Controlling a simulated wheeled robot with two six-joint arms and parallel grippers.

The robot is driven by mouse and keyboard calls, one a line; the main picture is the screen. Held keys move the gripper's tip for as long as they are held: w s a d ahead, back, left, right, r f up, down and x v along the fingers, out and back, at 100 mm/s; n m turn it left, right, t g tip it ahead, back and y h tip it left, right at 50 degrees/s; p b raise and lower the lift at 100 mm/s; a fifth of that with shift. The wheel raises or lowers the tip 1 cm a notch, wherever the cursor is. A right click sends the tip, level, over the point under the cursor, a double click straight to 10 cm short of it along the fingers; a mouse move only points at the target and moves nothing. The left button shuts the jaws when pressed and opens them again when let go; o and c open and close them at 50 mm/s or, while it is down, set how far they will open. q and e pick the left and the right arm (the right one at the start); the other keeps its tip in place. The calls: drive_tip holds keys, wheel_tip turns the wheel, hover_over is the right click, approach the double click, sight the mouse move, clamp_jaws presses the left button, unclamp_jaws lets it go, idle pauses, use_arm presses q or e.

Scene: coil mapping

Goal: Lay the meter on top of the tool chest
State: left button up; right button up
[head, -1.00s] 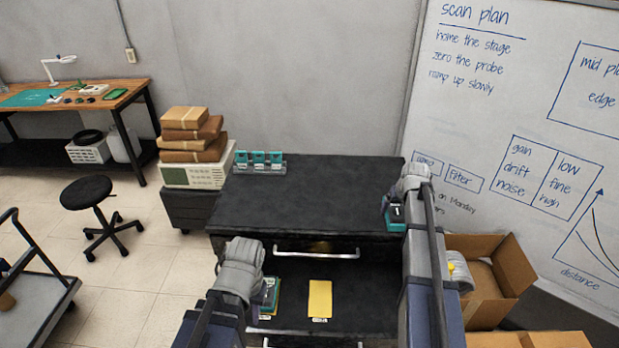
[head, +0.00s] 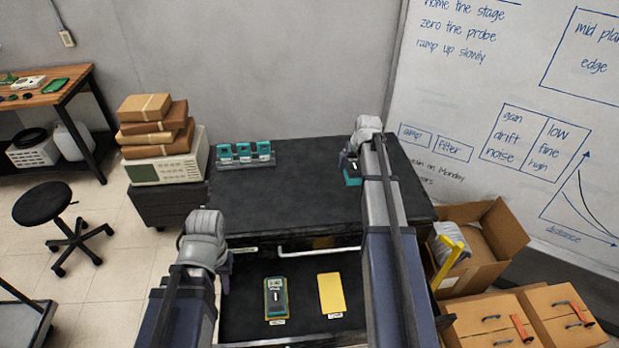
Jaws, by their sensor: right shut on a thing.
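The tool chest (head: 300,205) has a black top and an open drawer at its front. My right gripper (head: 350,167) is shut on a teal meter (head: 352,181) over the back right part of the top; I cannot tell whether the meter touches the surface. My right arm hides part of the top. My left gripper (head: 225,274) is at the left side of the drawer, its fingers mostly hidden behind its wrist. In the drawer, another teal and dark meter (head: 276,299) lies on a yellow-edged spot, right of my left gripper and apart from it.
A rack with three teal devices (head: 245,154) stands at the chest's back left. A yellow empty spot (head: 331,293) is in the drawer. Open cardboard boxes (head: 490,240) are at right; a stool (head: 43,204) is at left. The middle of the top is clear.

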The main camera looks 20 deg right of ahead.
drive_tip(key=shift+s+f+b, duration=0.1)
drive_tip(key=shift+f+b, duration=0.2)
drive_tip(key=b, duration=0.6)
hover_over(350, 190)
drive_tip(key=s, duration=0.1)
wheel_tip(350, 190, down, 6)
drive_tip(key=shift+a+r, duration=0.15)
wheel_tip(350, 190, down, 4)
drive_tip(key=b, duration=0.3)
drive_tip(key=shift+s+r, duration=0.1)
drive_tip(key=shift+r, duration=0.1)
drive_tip(key=shift+f+b, duration=0.15)
drive_tip(key=shift+b, duration=0.2)
drive_tip(key=o, duration=1.4)
drive_tip(key=shift+o, duration=0.2)
